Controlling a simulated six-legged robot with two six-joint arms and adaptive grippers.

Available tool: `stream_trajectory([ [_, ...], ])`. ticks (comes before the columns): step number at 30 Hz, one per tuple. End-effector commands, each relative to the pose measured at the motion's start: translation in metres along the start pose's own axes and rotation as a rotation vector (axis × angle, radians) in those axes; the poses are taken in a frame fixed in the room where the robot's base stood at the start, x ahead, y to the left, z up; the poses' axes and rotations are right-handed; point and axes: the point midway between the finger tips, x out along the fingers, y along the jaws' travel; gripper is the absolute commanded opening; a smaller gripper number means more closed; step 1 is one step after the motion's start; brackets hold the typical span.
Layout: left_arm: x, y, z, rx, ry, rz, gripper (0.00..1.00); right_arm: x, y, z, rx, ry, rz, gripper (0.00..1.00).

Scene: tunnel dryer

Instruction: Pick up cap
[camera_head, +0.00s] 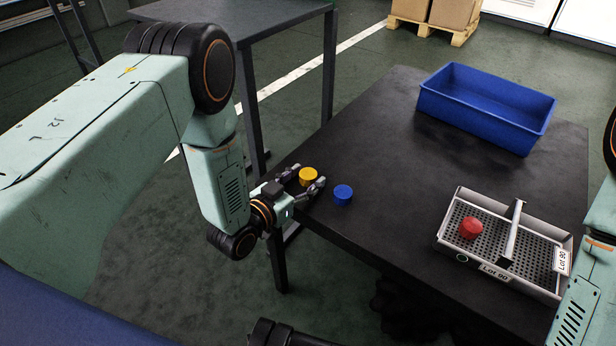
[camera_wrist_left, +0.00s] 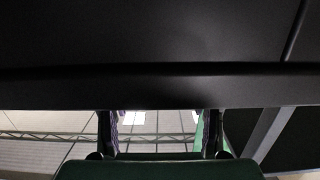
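A yellow cap (camera_head: 308,175) is at the left edge of the dark table (camera_head: 400,150). A blue cap (camera_head: 343,193) stands on the table just right of it. A red cap (camera_head: 471,228) lies in the perforated metal tray (camera_head: 452,250). My left gripper (camera_head: 306,181) is open at the table's left edge, with its fingers on either side of the yellow cap in the head view; contact cannot be told. In the left wrist view the spread fingers (camera_wrist_left: 161,125) show with no cap visible between them. My right gripper is out of view.
A blue bin (camera_head: 480,105) stands at the back of the table. The tray has a handle bar and "Lot 90" labels. Another dark table (camera_head: 235,15) is behind my left arm. The table's middle is clear. A pallet with boxes (camera_head: 435,20) is far back.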

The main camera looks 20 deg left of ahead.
Motion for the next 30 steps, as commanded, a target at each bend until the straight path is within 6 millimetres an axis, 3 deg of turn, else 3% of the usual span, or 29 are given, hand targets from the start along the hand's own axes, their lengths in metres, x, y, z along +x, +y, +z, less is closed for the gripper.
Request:
stream_trajectory([
  [10,0.0,0.0,0.0,0.0,-0.001,0.0,0.22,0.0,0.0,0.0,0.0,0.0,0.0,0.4],
  [19,-0.001,0.0,-0.003,0.0,0.0,0.0,0.22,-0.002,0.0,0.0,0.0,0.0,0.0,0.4],
  [23,-0.003,-0.001,-0.02,0.0,0.001,-0.001,0.22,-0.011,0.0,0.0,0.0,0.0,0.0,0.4],
  [30,-0.01,-0.001,-0.068,0.001,0.001,-0.001,0.22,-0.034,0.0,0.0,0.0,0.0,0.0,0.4],
])
